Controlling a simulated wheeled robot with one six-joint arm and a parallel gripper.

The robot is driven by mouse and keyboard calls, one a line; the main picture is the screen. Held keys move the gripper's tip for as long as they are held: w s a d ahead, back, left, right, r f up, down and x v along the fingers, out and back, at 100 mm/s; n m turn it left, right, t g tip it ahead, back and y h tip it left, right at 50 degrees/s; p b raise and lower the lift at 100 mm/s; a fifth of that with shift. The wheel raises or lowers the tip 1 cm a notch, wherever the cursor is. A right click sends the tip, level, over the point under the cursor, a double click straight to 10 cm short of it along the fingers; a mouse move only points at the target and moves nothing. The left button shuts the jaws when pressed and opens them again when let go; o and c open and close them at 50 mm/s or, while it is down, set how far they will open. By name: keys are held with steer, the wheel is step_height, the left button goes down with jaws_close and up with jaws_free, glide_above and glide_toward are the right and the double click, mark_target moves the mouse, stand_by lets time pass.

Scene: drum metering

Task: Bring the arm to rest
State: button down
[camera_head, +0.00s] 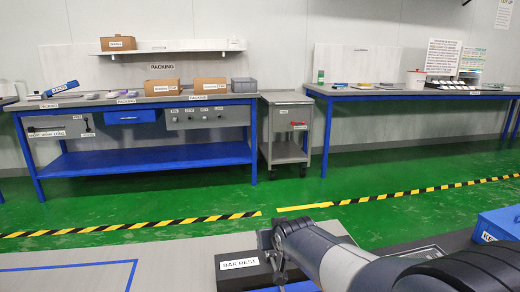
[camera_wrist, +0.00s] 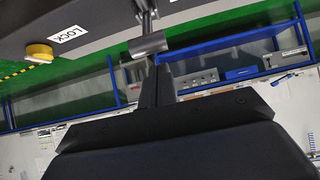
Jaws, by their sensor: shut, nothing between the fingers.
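My arm comes in from the lower right of the head view. My gripper (camera_head: 278,262) is at its end, in front of a dark block labelled BAR REST (camera_head: 240,264). In the wrist view, my gripper (camera_wrist: 157,80) shows as dark, narrow fingers, shut with nothing between them. A grey metal cylinder (camera_wrist: 148,44) on a thin upright rod shows just beyond the fingertips. I cannot tell whether they touch it.
A yellow knob (camera_wrist: 39,53) sits beside a LOCK label (camera_wrist: 70,34) in the wrist view. In the head view, a blue box (camera_head: 498,226) stands at the right edge. A blue packing bench (camera_head: 150,160), a grey cart (camera_head: 287,130) and another bench (camera_head: 420,95) stand behind, across green floor.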

steer(key=s, duration=0.1)
steer(key=s+b, duration=0.1)
steer(key=s, duration=0.1)
steer(key=shift+s+d+b, duration=0.1)
steer(key=shift+d+b, duration=0.2)
steer(key=p+v, duration=0.3)
steer(key=v, duration=0.6)
steer(key=b+x, duration=0.3)
steer(key=x, duration=0.6)
steer(key=shift+s+f, duration=0.15)
steer(key=w+p, duration=0.2)
steer(key=w, duration=0.1)
steer(key=w+p, duration=0.1)
steer(key=shift+w+a, duration=0.35)
steer(key=shift+a, duration=0.05)
steer(key=p, duration=0.1)
steer(key=w+g+p, duration=0.1)
steer(key=shift+w+a+r+p, duration=0.15)
steer(key=shift+r+p, duration=0.25)
steer(key=w+a+f+g+h+p, duration=0.1)
steer(key=w+g+p, duration=0.7)
steer(key=p, duration=0.9)
steer(key=shift+a+f+g+h+p, duration=0.3)
steer(key=shift+f+g+h+p, duration=0.15)
steer(key=shift+f+g, duration=0.4)
steer(key=shift+f, duration=0.1)
